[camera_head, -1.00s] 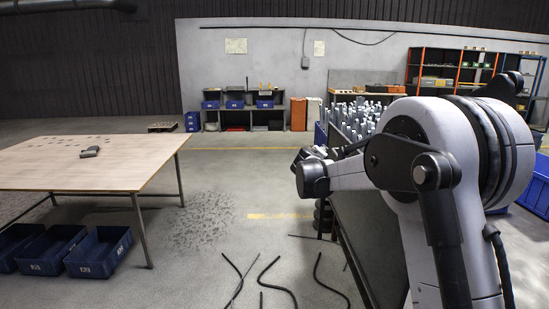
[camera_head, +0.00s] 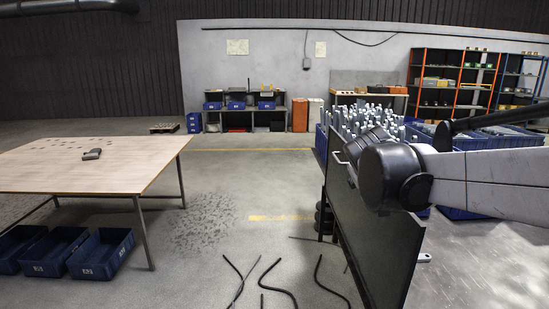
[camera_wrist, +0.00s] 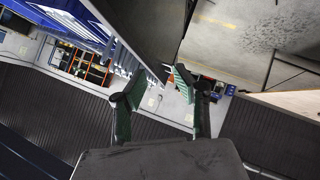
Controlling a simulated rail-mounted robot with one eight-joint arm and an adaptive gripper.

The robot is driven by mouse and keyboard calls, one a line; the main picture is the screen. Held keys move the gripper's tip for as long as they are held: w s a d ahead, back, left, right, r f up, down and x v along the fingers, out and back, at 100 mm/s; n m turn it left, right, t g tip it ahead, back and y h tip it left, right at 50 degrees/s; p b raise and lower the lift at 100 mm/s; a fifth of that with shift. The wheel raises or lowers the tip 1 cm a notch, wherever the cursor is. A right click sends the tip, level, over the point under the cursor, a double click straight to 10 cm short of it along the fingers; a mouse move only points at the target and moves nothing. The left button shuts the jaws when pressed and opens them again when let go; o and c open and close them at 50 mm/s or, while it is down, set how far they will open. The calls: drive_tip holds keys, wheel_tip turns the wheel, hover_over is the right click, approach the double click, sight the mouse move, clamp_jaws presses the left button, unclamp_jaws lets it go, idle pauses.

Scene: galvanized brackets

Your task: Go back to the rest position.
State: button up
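My gripper (camera_wrist: 160,78) shows in the wrist view with its two green-padded fingers spread apart. Nothing is between them. In the head view, my arm reaches in from the right edge, and its dark rounded joint is above the dark bench panel (camera_head: 375,235).
Grey metal brackets (camera_head: 362,118) stand crowded behind the panel. Blue bins (camera_head: 497,139) sit at right. The floor between is open, apart from dark cables (camera_head: 277,287).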

drive_tip(key=s+a+f+m+g+y, duration=0.1)
drive_tip(key=s+f, duration=0.2)
drive_tip(key=s, duration=0.7)
drive_tip(key=s+a+f+m+g+y+p, duration=0.1)
drive_tip(key=s+f, duration=0.3)
drive_tip(key=s, duration=0.6)
drive_tip(key=s+a+f+g+y, duration=0.1)
drive_tip(key=s+f, duration=0.3)
drive_tip(key=s, duration=0.6)
drive_tip(key=shift+s+a+m+y+p, duration=0.3)
drive_tip(key=shift+m+y, duration=0.1)
drive_tip(key=shift+y, duration=0.1)
